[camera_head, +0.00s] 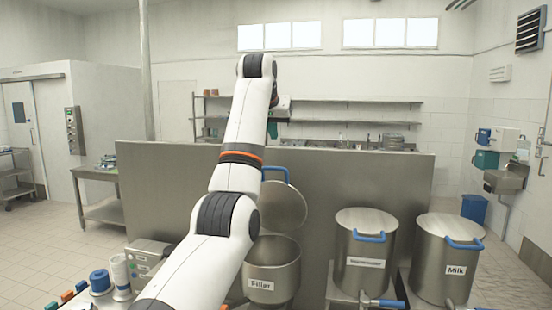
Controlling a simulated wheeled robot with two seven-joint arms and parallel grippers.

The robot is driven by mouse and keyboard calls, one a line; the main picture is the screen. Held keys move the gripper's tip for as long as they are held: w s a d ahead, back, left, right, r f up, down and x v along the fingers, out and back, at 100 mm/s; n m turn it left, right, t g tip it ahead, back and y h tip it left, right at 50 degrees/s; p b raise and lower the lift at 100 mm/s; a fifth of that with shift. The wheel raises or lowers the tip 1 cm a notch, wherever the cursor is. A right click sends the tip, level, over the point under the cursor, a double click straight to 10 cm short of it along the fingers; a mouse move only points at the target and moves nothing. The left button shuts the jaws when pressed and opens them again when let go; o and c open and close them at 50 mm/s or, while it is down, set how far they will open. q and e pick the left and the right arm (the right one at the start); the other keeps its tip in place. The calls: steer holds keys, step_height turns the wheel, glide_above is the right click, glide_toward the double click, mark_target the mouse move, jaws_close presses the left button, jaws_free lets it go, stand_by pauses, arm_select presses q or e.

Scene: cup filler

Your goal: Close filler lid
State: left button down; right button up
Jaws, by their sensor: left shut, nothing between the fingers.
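The filler pot (285,279), a metal vessel with a "Filler" label, stands at the lower middle, partly hidden by my left arm. Its round metal lid (287,208) is open and tilted up at the back of the pot. A blue handle (275,169) sits at the lid's top edge. My white left arm rises from the bottom, crosses in front of the pot's left side and bends over at the top. My left gripper (272,130) is small and mostly hidden behind the arm, above the lid handle. It is shut and empty, and appears apart from the lid. My right gripper is out of view.
Two closed metal pots with blue handles stand to the right, a middle one (362,250) and one labelled "Milk" (446,255). A metal partition (370,175) stands behind the pots. A control box (148,258) and blue-topped cylinder (100,282) are at lower left.

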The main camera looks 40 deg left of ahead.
arm_select(q)
steer(key=w+f+p, duration=0.1)
steer(key=f, duration=0.1)
steer(key=w+a+f+p, duration=0.1)
steer(key=f+p, duration=0.1)
steer(key=f, duration=0.1)
steer(key=w+f+p, duration=0.1)
steer(key=f, duration=0.1)
steer(key=shift+w+a+f, duration=0.1)
steer(key=shift+a+f, duration=0.2)
steer(key=shift+f, duration=0.05)
steer(key=shift+s+d+f, duration=0.2)
steer(key=shift+s+f, duration=0.05)
steer(key=shift+s, duration=0.2)
